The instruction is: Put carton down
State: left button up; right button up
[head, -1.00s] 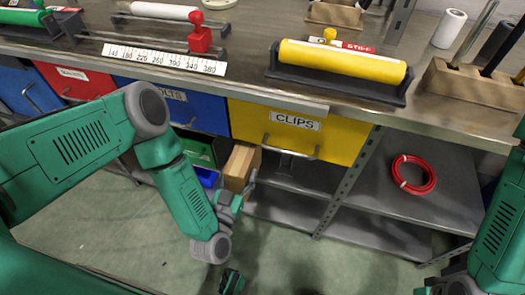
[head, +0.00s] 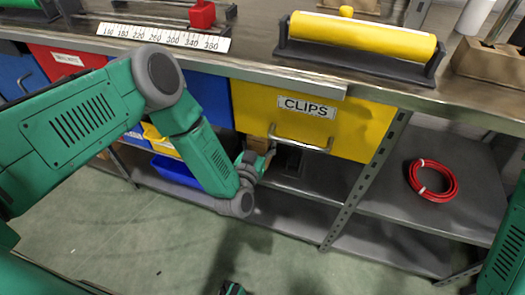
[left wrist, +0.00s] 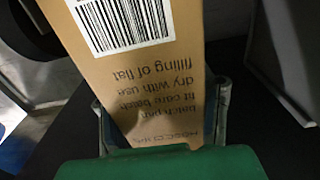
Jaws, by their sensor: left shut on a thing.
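The carton (left wrist: 155,75) is a brown cardboard box with a barcode and printed text, close up in the left wrist view. My left gripper (left wrist: 160,118) is shut on it, with one finger along each side. In the head view only a small part of the carton (head: 258,145) shows, just below the front of the yellow CLIPS drawer. My left gripper (head: 254,163) is there too, at the front of the space under the bench. The rest of the carton is hidden, and I cannot tell whether it touches a shelf.
The yellow CLIPS drawer (head: 355,123) and its handle are directly above. A grey shelf upright (head: 355,200) stands to the right. Beyond it, a red cable coil (head: 433,180) lies on a shelf. Blue and yellow bins are at the left.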

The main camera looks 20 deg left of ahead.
pick_arm(q)
jog(key=f+b, duration=0.2)
jog(key=f, duration=0.2)
jog(key=shift+w+f, duration=0.1)
jog(key=shift+w, duration=0.1)
jog(key=o, duration=1.5)
